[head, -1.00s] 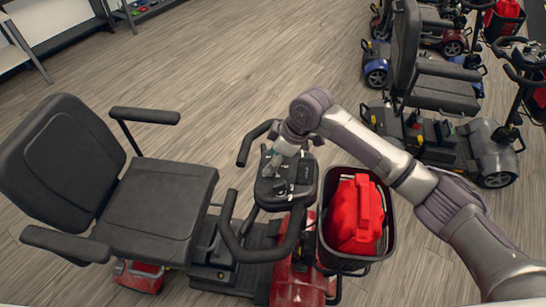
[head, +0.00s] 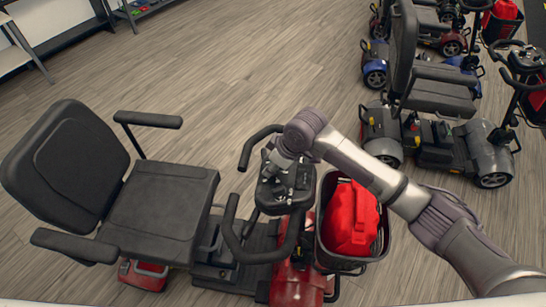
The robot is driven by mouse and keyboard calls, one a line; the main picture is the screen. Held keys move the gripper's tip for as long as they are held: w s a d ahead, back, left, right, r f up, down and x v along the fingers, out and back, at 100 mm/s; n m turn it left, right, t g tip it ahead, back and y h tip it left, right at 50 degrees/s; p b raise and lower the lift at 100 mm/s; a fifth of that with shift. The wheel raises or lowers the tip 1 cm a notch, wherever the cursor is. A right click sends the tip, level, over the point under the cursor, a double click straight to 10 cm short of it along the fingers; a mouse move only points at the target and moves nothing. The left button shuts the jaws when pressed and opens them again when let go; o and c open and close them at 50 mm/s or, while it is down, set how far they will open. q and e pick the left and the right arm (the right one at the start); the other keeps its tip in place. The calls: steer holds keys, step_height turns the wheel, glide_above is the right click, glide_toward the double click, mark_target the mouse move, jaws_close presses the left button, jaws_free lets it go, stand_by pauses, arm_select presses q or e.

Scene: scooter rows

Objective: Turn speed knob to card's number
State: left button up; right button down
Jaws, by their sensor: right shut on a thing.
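The red scooter's dark control console (head: 292,205) sits between its black handlebars near the middle of the head view. My right gripper (head: 272,170) points down at the console's upper left part. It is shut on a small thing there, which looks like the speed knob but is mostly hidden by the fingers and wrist. The knob's pointer and dial numbers cannot be made out. I cannot pick out a card with a number. My left gripper is not in view.
A black front basket (head: 328,262) holds a red bag (head: 351,220), below my right forearm. The scooter's black seat (head: 160,210) is at left. More scooters, including a grey one (head: 455,145), stand at upper right. The wood floor between is clear.

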steer(key=m+p, duration=0.1)
steer(key=m+t+h+p, duration=0.1)
steer(key=m+p, duration=0.2)
steer(key=p, duration=0.1)
steer(key=shift+s+a+r+t+h, duration=0.15)
steer(key=shift+r+t+h, duration=0.15)
steer(key=shift+t, duration=0.1)
steer(key=m+p, duration=0.2)
steer(key=shift+f+m+t+h, duration=0.2)
steer(key=shift+m+t+h, duration=0.1)
steer(key=shift+t+h, duration=0.1)
steer(key=shift+f+m+h+p, duration=0.1)
steer(key=shift+m+h+p, duration=0.4)
steer(key=shift+m, duration=0.4)
steer(key=shift+t, duration=0.3)
steer(key=c, duration=0.8)
jaws_free()
steer(key=v, duration=1.2)
steer(key=shift+a, duration=0.2)
